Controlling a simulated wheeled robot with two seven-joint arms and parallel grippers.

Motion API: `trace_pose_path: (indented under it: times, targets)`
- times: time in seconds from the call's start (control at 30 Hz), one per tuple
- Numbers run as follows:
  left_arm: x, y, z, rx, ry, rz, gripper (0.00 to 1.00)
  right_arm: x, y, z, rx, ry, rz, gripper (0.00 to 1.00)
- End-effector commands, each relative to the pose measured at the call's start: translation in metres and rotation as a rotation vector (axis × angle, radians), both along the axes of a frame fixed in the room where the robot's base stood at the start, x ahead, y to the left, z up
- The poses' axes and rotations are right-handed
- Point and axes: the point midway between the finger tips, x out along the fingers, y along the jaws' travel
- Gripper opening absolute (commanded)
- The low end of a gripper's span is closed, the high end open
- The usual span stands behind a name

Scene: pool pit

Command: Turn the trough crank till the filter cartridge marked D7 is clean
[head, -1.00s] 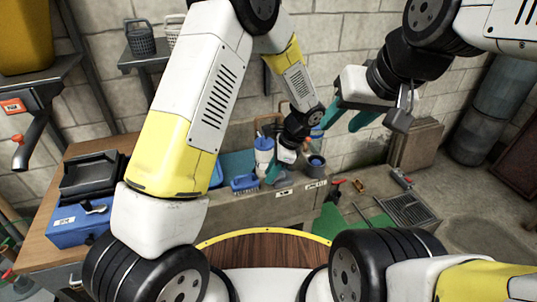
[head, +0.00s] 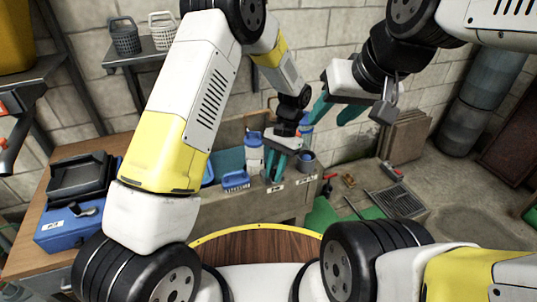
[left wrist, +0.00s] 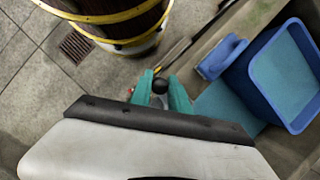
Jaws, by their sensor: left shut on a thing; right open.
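My left gripper (head: 274,174) hangs at the front wall of the grey trough (head: 235,205), fingers pointing down. In the left wrist view its teal fingers (left wrist: 163,92) are shut on a round black knob (left wrist: 160,86), which looks like the crank's handle; the rest of the crank is mostly hidden. A white cylinder with a blue top (head: 254,158) stands just left of the gripper at the trough. I cannot read D7 on anything, nor tell how clean the cartridge is. My right gripper (head: 334,112) is open and empty, raised in front of the wall.
A blue brush-like thing (head: 235,180) lies on the trough, left of the gripper. A blue cup (head: 307,160) stands to its right. A blue toolbox (head: 70,225) sits on the left bench. A floor grate (head: 398,202) lies right. A blue tub (left wrist: 282,75) shows in the left wrist view.

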Motion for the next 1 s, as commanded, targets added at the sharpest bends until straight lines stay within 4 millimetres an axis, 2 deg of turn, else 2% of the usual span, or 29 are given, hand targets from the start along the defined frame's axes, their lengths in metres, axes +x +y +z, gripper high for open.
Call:
trace_pose_path:
  times: [0.4,0.93,0.97,1.0]
  targets:
    - [0.0026,-0.0091,0.0007,-0.002,-0.003,0.176,0.0,0.0,0.0,0.0,0.0,0.0,0.0,0.43]
    - [0.0029,-0.0101,0.0007,-0.003,-0.003,0.197,0.0,0.0,0.0,0.0,0.0,0.0,0.0,0.43]
    - [0.0029,-0.0101,0.0007,-0.002,-0.003,0.197,0.25,0.0,0.0,0.0,0.0,0.0,0.0,0.43]
    - [0.0028,-0.01,0.0007,-0.002,-0.003,0.197,0.33,0.0,0.0,0.0,0.0,0.0,0.0,0.43]
